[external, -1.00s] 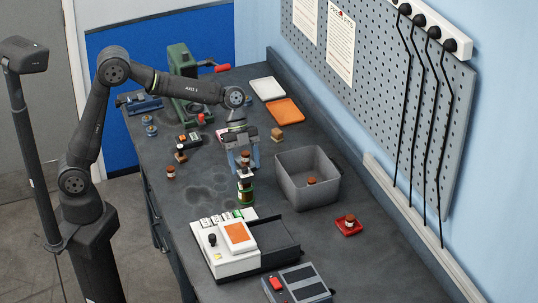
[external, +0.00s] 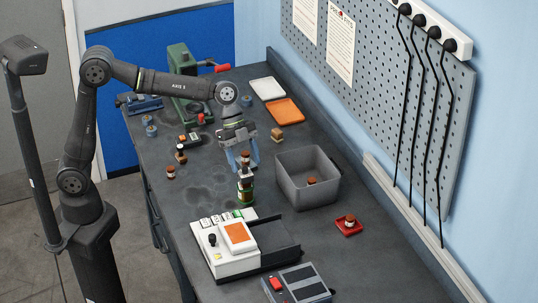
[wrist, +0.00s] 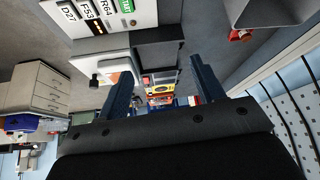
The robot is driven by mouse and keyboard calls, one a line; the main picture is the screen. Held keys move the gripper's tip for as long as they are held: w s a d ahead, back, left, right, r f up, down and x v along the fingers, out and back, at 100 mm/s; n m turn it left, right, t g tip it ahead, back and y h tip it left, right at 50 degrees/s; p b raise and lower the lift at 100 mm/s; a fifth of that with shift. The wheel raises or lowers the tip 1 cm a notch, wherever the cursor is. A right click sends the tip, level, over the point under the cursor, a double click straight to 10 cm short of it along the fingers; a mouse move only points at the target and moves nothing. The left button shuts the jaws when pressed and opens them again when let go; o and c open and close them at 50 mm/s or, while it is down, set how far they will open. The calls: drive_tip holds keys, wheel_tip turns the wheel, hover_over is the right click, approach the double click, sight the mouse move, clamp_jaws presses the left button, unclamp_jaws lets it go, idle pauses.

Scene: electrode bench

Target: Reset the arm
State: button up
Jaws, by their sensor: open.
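My gripper (external: 241,163) hangs over the middle of the bench with its two blue fingers apart. A small part with a brown top (external: 245,155) shows between the fingers in the external view. A green cylindrical holder (external: 245,190) stands just below it; I cannot tell whether the fingers touch either. In the wrist view my gripper (wrist: 162,85) has its fingers spread wide, with no part clearly held between them.
A grey bin (external: 307,190) with a brown-topped piece stands close to the right. A white device (external: 230,263) with an orange pad lies in front. A red tray (external: 349,226), an orange tray (external: 284,111) and a green vise-like machine (external: 184,100) are also on the bench.

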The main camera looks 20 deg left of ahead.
drive_tip(key=w+d+f+n+t, duration=0.2)
drive_tip(key=w+n, duration=0.3)
drive_tip(key=w, duration=0.7)
drive_tip(key=w+d+f+n+t, duration=0.2)
drive_tip(key=w+d+n+t, duration=0.1)
drive_tip(key=w, duration=1)
drive_tip(key=w+d+f+n+t, duration=0.2)
drive_tip(key=w+n, duration=0.5)
drive_tip(key=w, duration=0.6)
drive_tip(key=shift+w+d+f+n+t+y, duration=0.3)
drive_tip(key=shift+d+f, duration=0.15)
drive_tip(key=shift+d, duration=0.9)
